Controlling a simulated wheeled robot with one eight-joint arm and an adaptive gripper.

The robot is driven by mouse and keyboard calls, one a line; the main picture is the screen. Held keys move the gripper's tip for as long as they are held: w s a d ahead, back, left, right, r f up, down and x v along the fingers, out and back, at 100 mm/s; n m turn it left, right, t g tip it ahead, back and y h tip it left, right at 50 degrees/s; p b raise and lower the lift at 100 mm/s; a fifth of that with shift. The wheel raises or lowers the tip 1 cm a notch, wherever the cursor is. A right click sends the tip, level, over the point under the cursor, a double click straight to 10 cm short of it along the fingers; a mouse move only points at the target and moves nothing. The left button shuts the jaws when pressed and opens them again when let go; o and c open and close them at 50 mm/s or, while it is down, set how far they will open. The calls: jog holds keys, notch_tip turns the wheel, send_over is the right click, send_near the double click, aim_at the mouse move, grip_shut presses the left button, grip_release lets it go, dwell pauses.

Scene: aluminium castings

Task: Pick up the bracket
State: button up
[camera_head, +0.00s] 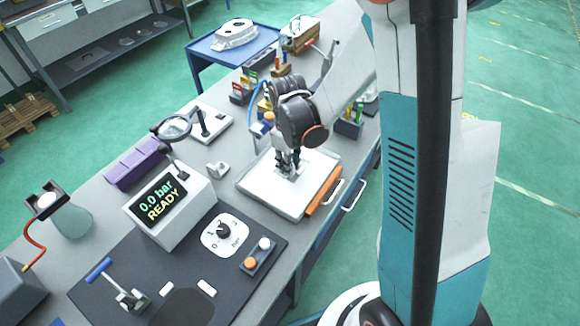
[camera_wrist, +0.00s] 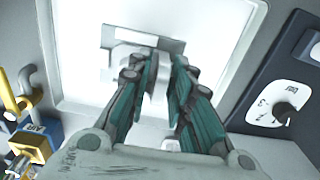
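A light grey metal bracket (camera_wrist: 143,45) lies on the pale floor of a shallow white tray (camera_wrist: 78,85), beyond my fingertips in the wrist view. In the head view the tray (camera_head: 262,200) stands on the bench, and the bracket is small and mostly hidden at my fingertips. My gripper (camera_head: 288,163) points down over the tray. In the wrist view my gripper (camera_wrist: 157,72) has its fingers apart, with a narrow gap between the green pads. The near part of the bracket reaches toward this gap. Whether the fingers touch it cannot be told.
An orange-edged handle (camera_head: 324,191) runs along the tray's right side. A small metal part (camera_head: 217,168) lies on the bench left of the tray. A display box (camera_head: 170,205) and a dark panel with a dial (camera_head: 225,233) stand nearer. Colored holders and a magnifier (camera_head: 174,128) stand behind.

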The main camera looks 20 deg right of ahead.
grip_shut()
